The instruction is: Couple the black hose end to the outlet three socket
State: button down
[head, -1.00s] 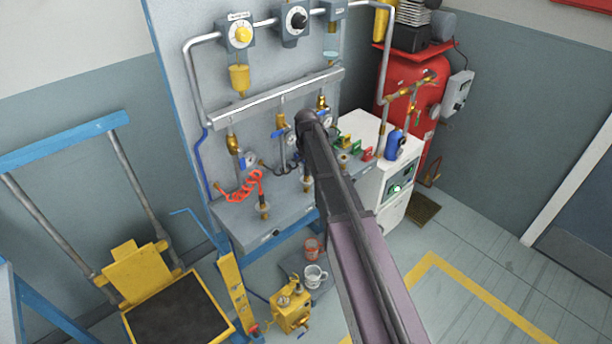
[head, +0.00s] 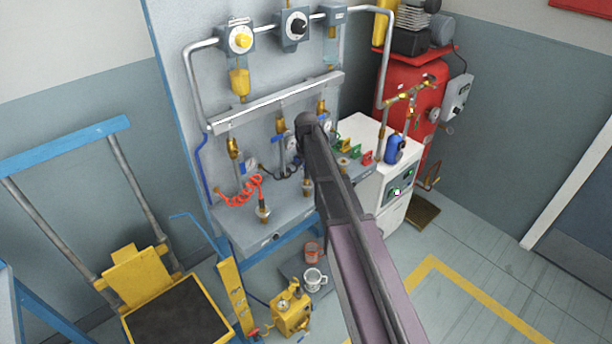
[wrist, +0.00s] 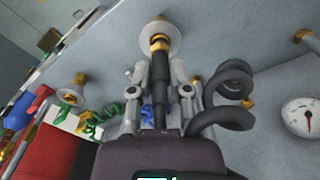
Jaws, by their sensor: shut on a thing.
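In the wrist view my gripper (wrist: 160,85) is shut on the black hose end (wrist: 159,75), one finger on each side. The black hose loops away in a coil (wrist: 228,100) to the right. The hose end points at a brass-collared socket with a pale round flange (wrist: 160,33). The two are in line and look very close or touching; I cannot tell whether the hose end is seated. No outlet number is readable, so I cannot confirm this is outlet three. In the head view my arm hides the gripper and this socket.
Other brass sockets (wrist: 303,36) stand on either side. A pressure gauge (wrist: 301,116) is close on the right. Green, red and blue parts lie at the left. In the head view a red coiled hose (head: 240,192) lies on the bench (head: 285,232), left of my arm.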

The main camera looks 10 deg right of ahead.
jog(key=shift+r+p, duration=2.05)
jog(key=shift+r, duration=0.2)
jog(key=shift+s, duration=0.1)
